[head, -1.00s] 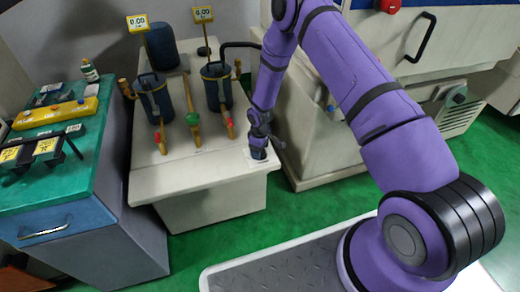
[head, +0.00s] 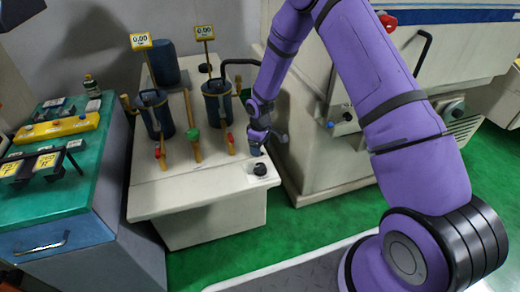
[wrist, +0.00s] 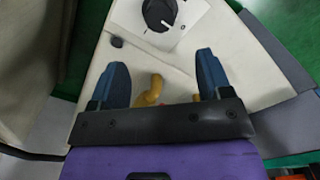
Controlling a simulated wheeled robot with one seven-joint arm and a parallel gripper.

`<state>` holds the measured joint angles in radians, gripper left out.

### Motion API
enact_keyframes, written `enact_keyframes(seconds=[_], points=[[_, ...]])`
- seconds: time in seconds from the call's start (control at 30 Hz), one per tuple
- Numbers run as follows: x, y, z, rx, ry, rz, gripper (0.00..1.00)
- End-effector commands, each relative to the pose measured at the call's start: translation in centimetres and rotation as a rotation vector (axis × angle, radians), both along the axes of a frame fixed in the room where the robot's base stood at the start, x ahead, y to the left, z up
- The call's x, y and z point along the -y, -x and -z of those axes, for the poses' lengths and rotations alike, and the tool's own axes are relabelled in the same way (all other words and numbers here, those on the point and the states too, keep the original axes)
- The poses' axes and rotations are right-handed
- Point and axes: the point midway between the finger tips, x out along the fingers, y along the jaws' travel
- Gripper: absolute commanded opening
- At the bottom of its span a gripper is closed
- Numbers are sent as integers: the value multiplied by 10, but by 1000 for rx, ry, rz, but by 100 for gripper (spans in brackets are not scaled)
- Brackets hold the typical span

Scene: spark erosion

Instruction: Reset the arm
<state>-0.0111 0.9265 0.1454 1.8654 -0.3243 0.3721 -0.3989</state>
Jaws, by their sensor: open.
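My purple arm (head: 375,75) reaches from the lower right up and over to the filter station. My gripper (wrist: 160,75) is open and empty, its two blue fingers spread apart in the wrist view. In the head view my gripper (head: 256,150) hangs above the front right of the cream bench (head: 180,200). A black rotary knob (wrist: 159,14) on a white plate lies beyond the fingertips in the wrist view, apart from them. The knob also shows in the head view (head: 260,169), just below my gripper.
Two dark canisters (head: 154,115) with yellow gauges, and valves with red (head: 158,153) and green handles stand on the bench. A teal-topped cabinet (head: 80,175) stands left. A large cream machine (head: 330,160) stands close on the right. Green floor shows between.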

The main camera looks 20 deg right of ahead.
Motion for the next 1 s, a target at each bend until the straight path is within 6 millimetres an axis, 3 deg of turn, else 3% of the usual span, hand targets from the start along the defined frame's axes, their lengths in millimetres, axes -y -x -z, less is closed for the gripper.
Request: enact_keyframes(seconds=[0.47,0.57,0.77,1.0], points=[[1,-1,-7,5,2,5,72],[4,-2,-30,19,9,22,72],[16,3,-109,70,27,94,72],[30,26,-203,131,40,195,72]])
